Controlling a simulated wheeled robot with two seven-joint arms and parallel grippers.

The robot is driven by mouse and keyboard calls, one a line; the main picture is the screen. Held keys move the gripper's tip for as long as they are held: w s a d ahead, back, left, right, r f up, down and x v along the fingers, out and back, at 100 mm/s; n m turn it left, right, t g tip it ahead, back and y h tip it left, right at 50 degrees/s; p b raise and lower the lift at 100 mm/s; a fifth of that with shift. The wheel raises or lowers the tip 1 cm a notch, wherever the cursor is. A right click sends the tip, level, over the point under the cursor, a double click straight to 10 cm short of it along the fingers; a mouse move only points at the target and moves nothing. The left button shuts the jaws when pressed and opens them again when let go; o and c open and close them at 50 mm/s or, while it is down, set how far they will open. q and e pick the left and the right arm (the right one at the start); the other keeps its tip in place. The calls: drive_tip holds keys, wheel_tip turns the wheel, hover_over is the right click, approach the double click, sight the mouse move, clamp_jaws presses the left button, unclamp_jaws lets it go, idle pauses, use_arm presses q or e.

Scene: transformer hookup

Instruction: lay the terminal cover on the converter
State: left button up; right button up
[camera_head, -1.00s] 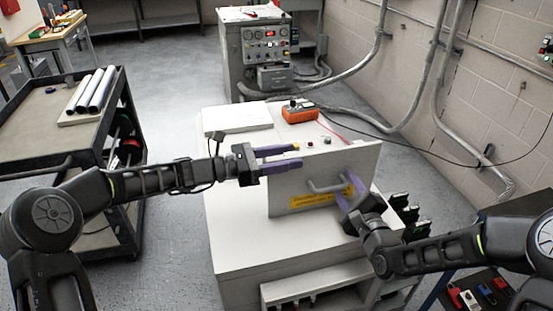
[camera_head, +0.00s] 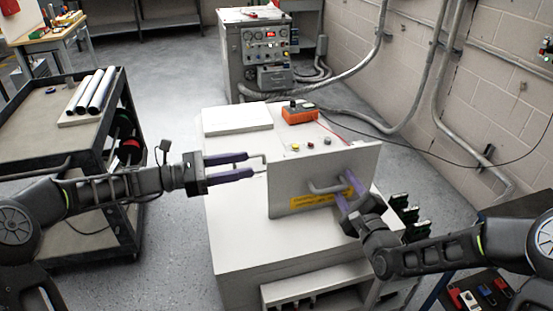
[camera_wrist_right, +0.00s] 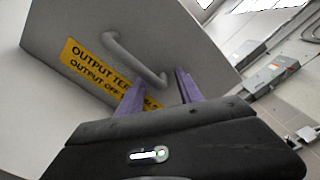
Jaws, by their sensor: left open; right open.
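The terminal cover (camera_head: 325,175) is a grey panel with a yellow label, standing upright on the white converter (camera_head: 235,235). A bar handle (camera_head: 325,187) is on its near face; in the right wrist view the handle (camera_wrist_right: 133,60) sits beside the label (camera_wrist_right: 88,70). My right gripper (camera_head: 347,188) is open, its purple fingers at the handle's right end; in the wrist view its fingers (camera_wrist_right: 158,92) straddle that end. My left gripper (camera_head: 250,164) is open and empty, just left of the cover, near a small grey hook-shaped bar (camera_head: 262,162) at the cover's left edge.
An orange meter (camera_head: 299,114) and a white flat plate (camera_head: 237,118) are on the converter top behind the cover, with small coloured knobs (camera_head: 303,146). A black cart (camera_head: 45,115) with metal tubes is at left. A control cabinet (camera_head: 268,60) stands behind.

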drive_tip(key=shift+s, duration=0.1)
idle(0.3)
drive_tip(key=v, duration=0.7)
drive_tip(key=shift+s, duration=0.15)
